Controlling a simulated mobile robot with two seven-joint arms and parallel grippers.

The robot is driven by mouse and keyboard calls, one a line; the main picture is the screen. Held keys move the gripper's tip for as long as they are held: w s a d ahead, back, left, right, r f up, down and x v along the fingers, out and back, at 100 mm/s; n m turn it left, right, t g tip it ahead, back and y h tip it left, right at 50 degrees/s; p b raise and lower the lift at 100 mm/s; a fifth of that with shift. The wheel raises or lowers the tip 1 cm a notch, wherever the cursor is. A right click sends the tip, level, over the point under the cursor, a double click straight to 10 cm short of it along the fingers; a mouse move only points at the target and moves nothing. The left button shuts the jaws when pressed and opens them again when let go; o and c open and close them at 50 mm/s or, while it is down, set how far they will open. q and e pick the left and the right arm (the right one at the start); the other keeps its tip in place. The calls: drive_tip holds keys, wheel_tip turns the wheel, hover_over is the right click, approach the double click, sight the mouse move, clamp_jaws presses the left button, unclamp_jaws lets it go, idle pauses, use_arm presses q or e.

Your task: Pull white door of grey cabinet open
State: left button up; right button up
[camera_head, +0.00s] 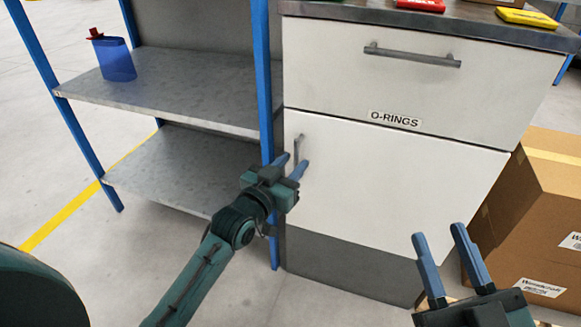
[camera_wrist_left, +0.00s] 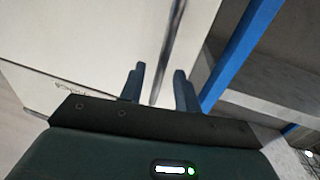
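The white door (camera_head: 390,190) of the grey cabinet (camera_head: 345,262) is shut, below a drawer labelled O-RINGS. Its vertical metal handle (camera_head: 298,146) is near the door's left edge. My left gripper (camera_head: 292,165) is open at the lower part of this handle. In the left wrist view the handle (camera_wrist_left: 172,55) runs down between the two spread fingers of my left gripper (camera_wrist_left: 160,88); whether either finger touches it, I cannot tell. My right gripper (camera_head: 448,250) is open and empty, low in front of the cabinet's right side.
The white drawer (camera_head: 400,85) above is shut, with a horizontal handle. A shelf rack (camera_head: 180,95) with blue posts stands close on the left and holds a blue container (camera_head: 114,60). Cardboard boxes (camera_head: 540,190) stand on the right. Red and yellow items lie on the cabinet top.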

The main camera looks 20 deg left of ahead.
use_arm(q)
clamp_jaws()
idle(0.6)
